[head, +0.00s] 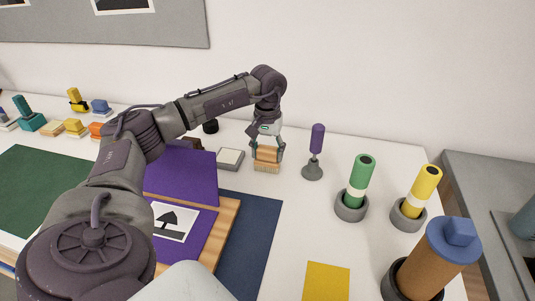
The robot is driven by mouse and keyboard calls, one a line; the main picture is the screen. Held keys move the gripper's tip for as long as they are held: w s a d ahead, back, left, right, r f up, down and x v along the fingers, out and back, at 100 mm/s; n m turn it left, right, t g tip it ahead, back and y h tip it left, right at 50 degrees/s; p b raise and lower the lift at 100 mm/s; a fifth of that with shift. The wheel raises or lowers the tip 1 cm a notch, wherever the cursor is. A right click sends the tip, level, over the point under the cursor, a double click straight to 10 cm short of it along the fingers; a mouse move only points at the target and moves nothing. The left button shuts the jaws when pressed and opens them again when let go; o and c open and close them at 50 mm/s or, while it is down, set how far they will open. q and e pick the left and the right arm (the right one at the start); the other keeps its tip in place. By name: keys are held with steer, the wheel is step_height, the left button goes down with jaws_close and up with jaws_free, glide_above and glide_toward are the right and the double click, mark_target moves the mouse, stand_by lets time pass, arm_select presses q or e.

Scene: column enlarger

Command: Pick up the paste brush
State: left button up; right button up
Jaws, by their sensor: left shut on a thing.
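The paste brush (266,167) is a short, wide brush with a tan wooden upper part and pale lower edge. It is near the back of the white table, right of a small white pad. My left gripper (267,148) points down from above and is shut on the brush's upper part. The fingers stand on both sides of it. Whether the brush's lower edge touches the table I cannot tell. My right gripper is not in view.
A purple-handled tool (317,140) stands upright just right of the brush. Green (360,178), yellow (422,188) and brown (432,262) cylinders stand in grey holders further right. A white pad (230,158) lies left. A purple folder (185,178) and print lie in front.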

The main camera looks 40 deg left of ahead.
mark_target(267, 148)
arm_select(q)
steer(key=shift+r, duration=0.1)
step_height(267, 148, up, 10)
steer(key=shift+f+b, duration=0.1)
steer(key=shift+b, duration=0.5)
steer(key=o, duration=0.6)
steer(key=c, duration=0.8)
